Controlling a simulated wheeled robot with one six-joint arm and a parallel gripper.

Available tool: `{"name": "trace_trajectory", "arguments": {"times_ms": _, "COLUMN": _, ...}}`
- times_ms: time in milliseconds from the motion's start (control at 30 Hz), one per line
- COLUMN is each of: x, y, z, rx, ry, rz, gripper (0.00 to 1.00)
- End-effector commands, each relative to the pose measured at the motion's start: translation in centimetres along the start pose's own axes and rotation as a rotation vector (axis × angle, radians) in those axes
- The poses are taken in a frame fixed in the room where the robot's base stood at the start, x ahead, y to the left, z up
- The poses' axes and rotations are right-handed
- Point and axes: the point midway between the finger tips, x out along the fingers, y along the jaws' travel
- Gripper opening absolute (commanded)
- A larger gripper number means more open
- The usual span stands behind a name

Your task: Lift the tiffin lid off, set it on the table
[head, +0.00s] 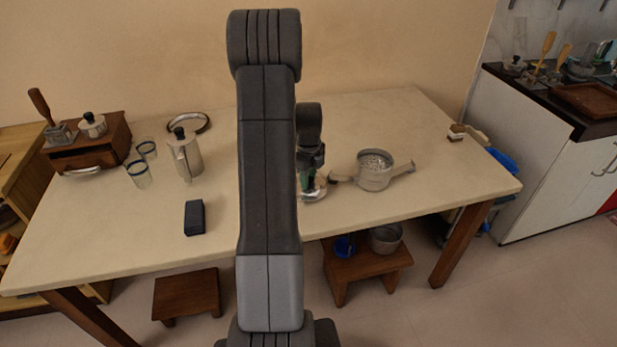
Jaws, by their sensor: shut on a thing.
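My gripper (313,178) is at the middle of the table, just right of my arm, pointing down. It is shut on a shiny round metal piece (315,192) that looks like the tiffin lid. My arm hides part of it, and I cannot tell whether it rests on something or is held clear. No tiffin body shows plainly; it may be behind my arm. The pale table (250,110) spans the view.
A metal strainer pot (374,174) with side handles stands close right of my gripper. At left are a metal jug (186,156), two glasses (138,174), a dark block (194,218), a metal ring (188,122) and a wooden drawer box (88,146). The front right table is clear.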

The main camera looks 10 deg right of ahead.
Motion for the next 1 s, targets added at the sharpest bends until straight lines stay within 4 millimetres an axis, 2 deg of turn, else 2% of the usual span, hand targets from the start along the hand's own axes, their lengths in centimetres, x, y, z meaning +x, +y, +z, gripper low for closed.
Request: {"name": "trace_trajectory", "arguments": {"times_ms": 1000, "x": 1.1, "y": 0.0, "z": 0.0, "rx": 0.000, "ry": 0.000, "rz": 0.000, "gripper": 0.00}}
